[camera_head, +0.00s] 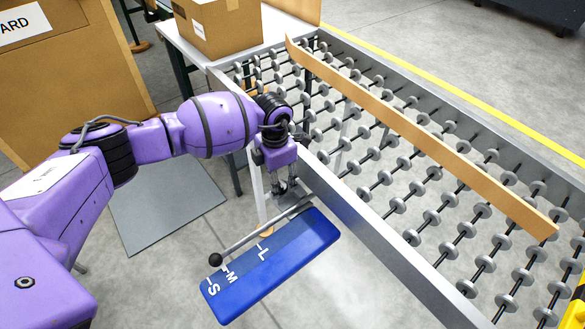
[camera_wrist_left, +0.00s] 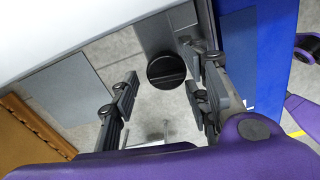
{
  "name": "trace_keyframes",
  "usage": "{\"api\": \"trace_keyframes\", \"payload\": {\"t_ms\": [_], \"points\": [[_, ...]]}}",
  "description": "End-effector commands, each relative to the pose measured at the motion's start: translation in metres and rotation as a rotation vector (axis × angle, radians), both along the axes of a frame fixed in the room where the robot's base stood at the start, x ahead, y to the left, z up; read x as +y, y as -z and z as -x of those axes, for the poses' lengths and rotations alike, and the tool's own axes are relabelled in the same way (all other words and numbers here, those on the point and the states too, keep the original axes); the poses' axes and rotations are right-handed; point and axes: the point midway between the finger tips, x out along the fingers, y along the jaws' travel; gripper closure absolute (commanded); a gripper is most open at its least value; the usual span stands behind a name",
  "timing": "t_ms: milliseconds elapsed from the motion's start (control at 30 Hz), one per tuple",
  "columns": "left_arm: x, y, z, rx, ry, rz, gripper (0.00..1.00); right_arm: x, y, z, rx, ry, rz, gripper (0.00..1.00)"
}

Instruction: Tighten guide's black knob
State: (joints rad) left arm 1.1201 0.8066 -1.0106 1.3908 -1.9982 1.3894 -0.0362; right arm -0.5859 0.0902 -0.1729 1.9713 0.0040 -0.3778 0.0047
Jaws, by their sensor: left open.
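In the left wrist view, a round black knob (camera_wrist_left: 166,71) with a raised bar across its face shows between the two fingers of my left gripper (camera_wrist_left: 162,92). The fingers are open, with a gap on each side of the knob. In the head view my left gripper (camera_head: 284,189) points down beside the conveyor's near side rail, above the blue S-M-L size panel (camera_head: 283,258). I cannot make out the round knob there. A long wooden guide bar (camera_head: 420,133) spans the rollers. My right gripper is not in view.
The roller conveyor (camera_head: 385,245) with its metal side rails fills the right side. A cardboard box (camera_head: 217,26) stands on a table at the back. A large brown board (camera_head: 75,85) is at the upper left. A grey plate (camera_head: 165,200) lies on the floor below my left arm.

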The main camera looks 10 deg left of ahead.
Motion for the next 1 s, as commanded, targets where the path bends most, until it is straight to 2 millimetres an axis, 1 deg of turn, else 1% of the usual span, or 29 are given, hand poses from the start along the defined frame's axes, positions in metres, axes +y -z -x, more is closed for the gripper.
{"api": "trace_keyframes", "payload": {"t_ms": [100,133,400,600,767,1000], "points": [[0.0,0.0,0.001,0.001,0.0,0.0,0.57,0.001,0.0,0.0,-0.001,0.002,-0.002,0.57],[0.0,0.0,0.001,0.001,0.0,0.0,0.59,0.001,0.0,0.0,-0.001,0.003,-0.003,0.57],[0.001,0.0,0.0,0.0,-0.002,-0.001,0.95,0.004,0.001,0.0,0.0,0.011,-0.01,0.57],[0.002,0.0,-0.001,-0.002,0.005,-0.004,0.96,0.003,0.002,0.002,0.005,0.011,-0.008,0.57],[0.003,0.0,-0.002,-0.004,0.047,-0.005,0.96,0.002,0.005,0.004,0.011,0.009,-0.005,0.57],[0.003,0.0,-0.004,-0.006,0.197,-0.007,0.96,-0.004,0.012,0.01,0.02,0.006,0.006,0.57]]}}
